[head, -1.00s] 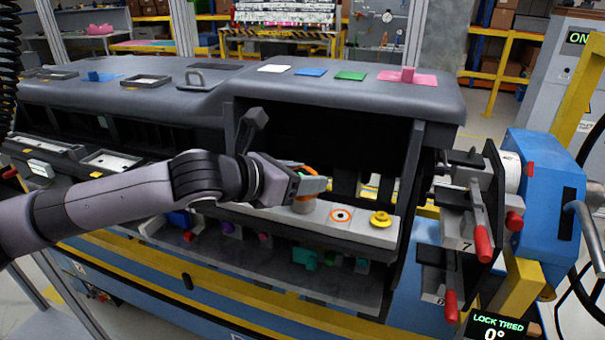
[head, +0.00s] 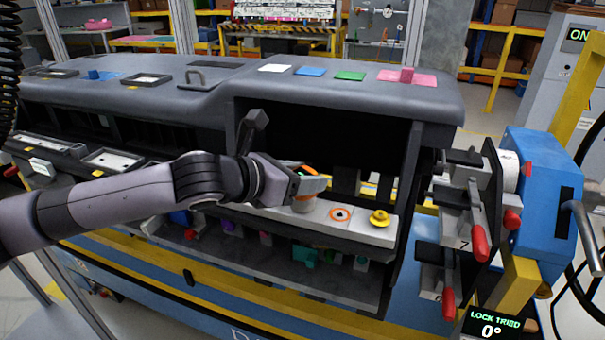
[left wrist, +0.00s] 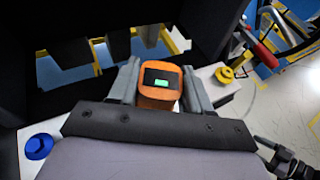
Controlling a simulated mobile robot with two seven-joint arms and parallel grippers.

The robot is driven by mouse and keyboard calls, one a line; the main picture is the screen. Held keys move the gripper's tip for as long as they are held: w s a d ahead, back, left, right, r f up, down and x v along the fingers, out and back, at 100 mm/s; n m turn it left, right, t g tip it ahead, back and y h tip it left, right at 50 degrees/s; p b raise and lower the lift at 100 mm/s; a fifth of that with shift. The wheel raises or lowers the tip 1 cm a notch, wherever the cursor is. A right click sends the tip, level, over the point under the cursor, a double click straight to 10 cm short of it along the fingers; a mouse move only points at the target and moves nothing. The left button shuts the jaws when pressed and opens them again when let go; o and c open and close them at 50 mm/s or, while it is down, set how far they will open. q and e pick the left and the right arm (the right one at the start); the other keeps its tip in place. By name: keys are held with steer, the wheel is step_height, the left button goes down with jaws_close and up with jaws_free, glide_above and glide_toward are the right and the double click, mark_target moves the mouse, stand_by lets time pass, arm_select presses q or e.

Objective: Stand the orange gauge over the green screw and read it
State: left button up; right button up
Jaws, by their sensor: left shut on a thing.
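The orange gauge (left wrist: 160,85) is between the two fingers of my left gripper (left wrist: 160,88) in the left wrist view. Its dark display with a lit green patch faces the camera. In the head view my left gripper (head: 312,186) is at the pale strip inside the module's opening, and only slivers of the orange gauge (head: 306,171) show around the fingers. It is upright or nearly so; I cannot tell whether its foot touches the strip. I cannot make out the green screw; the gauge and fingers cover that part of the strip.
On the strip, an orange-ringed spot (head: 340,214) and a yellow knob (head: 380,218) lie right of the gripper. A blue knob (left wrist: 39,146) shows in the left wrist view. The dark module top (head: 235,90) overhangs the opening. Red-handled clamps (head: 478,240) stand at right.

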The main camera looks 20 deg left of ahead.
arm_select(q)
steer(key=shift+f, duration=0.2)
stand_by(0.6)
steer(key=o, duration=1.2)
steer(key=shift+s, duration=0.1)
